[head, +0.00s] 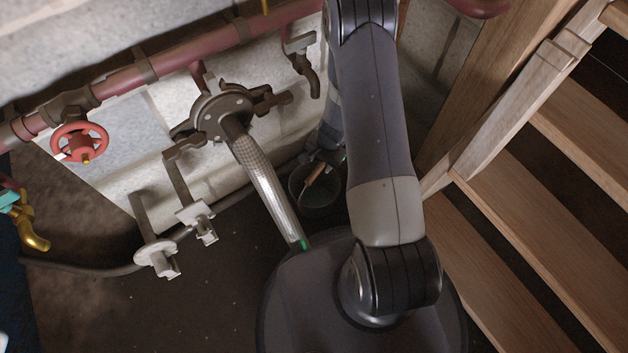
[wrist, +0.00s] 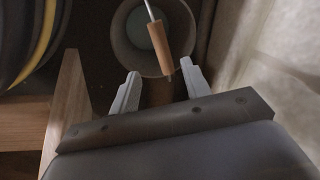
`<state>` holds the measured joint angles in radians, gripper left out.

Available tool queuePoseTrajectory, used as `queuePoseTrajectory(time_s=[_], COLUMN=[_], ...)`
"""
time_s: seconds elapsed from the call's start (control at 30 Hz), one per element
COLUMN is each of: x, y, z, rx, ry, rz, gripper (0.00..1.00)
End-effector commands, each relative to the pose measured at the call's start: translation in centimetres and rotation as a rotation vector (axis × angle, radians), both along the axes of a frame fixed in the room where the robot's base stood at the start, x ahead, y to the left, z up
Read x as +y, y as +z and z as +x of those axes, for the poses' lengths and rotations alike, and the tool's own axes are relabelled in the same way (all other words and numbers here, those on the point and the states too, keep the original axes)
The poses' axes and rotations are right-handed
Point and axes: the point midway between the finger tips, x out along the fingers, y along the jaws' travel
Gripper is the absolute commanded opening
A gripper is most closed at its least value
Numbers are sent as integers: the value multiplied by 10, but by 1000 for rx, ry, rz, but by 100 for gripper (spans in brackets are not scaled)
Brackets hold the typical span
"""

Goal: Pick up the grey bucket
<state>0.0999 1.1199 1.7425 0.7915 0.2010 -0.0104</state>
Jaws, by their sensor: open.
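The grey bucket (head: 317,196) stands on the floor by the wall, partly behind my arm in the head view. In the wrist view the bucket (wrist: 131,32) is seen from above at the top of the picture. Its thin metal bail with a wooden grip (wrist: 159,47) crosses the opening. My gripper (wrist: 162,78) is open, its two light fingers apart on either side of the grip's lower end. I cannot tell whether the grip lies at fingertip depth. In the head view the fingers are mostly hidden by my arm.
Wooden stairs (head: 520,210) rise close on the right. A metal hose (head: 268,185) hangs from a flange (head: 221,112) left of the bucket. A red pipe (head: 190,58) with valves runs along the wall. The floor at lower left (head: 130,315) is mostly clear.

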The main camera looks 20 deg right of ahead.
Motion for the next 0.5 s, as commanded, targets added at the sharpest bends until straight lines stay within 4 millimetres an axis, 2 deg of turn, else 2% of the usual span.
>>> queuePoseTrajectory(time_s=[0.17,0.33,0.5], x=[1,5,7], y=[-20,-48,-63], z=[2,6,10], rx=[2,2,1], ry=[-5,-4,-2], rz=[-1,-1,-2], gripper=[45,45,45])
